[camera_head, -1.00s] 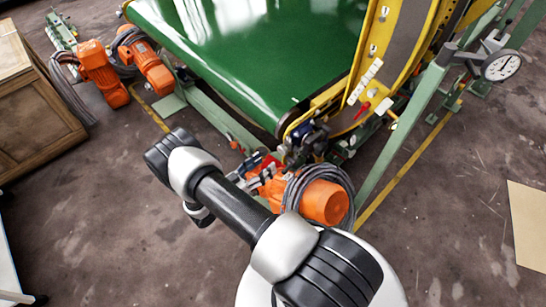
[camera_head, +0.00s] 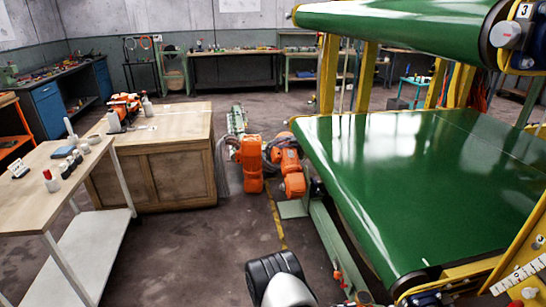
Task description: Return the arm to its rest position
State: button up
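My arm (camera_head: 277,280) shows at the bottom middle of the head view, with a black joint cap and a light grey link. Only this upper part of it is in the picture. My gripper is not in view, so I cannot see whether it holds anything. The arm part stands over the bare floor, to the left of the green conveyor belt (camera_head: 400,190) in the picture.
A wooden cabinet (camera_head: 165,175) and a light-topped table (camera_head: 40,200) with small items stand at left. An upper green belt (camera_head: 400,25) hangs at top right. Bare floor (camera_head: 190,250) lies between table and conveyor.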

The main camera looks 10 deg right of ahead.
jog(key=s+a+r+n+g+y, duration=0.1)
jog(key=s+r+n+g+y, duration=0.2)
jog(key=r, duration=0.9)
jog(key=s+a+r+g+y, duration=0.1)
jog(key=s+r+g+y, duration=0.3)
jog(key=r, duration=0.7)
jog(key=s+a+r+n+t+y, duration=1)
jog(key=s+a+r+n, duration=0.1)
jog(key=s+r, duration=0.1)
jog(key=shift+a+r+t+y, duration=0.4)
jog(key=shift+r, duration=0.3)
jog(key=shift+s, duration=0.1)
